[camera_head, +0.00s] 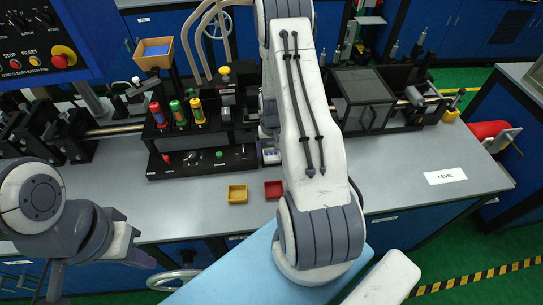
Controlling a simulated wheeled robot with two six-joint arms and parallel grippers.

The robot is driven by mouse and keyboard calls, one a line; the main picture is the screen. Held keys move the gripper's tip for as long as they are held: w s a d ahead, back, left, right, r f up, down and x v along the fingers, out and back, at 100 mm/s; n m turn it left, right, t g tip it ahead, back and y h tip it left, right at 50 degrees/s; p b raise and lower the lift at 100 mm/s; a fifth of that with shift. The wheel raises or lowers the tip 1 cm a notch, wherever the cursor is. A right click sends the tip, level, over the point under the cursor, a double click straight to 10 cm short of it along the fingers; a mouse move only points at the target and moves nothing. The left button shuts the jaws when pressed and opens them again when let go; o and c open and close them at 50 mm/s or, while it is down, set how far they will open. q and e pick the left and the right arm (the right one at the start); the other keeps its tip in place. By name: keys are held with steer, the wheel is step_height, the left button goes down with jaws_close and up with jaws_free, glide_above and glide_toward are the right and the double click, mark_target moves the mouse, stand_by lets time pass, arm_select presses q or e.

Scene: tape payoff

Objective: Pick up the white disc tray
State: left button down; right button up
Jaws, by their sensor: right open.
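I cannot make out a white disc tray with certainty in the head view. My right arm crosses the middle of the picture and covers part of the bench behind it. My right gripper (268,152) is mostly hidden behind this arm, above the bench near the dark station; it is open. My left arm comes in at the lower left, in front of the bench's left end. Its gripper end is low at the left edge, and I cannot make out its fingertips. I see nothing held.
The grey bench (410,170) carries a dark station (205,160) with red, green and yellow cylinders. A "LEVEL" label (445,176) lies right, amid free room. A control panel (40,45) hangs upper left.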

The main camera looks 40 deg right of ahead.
steer(key=c, duration=1.1)
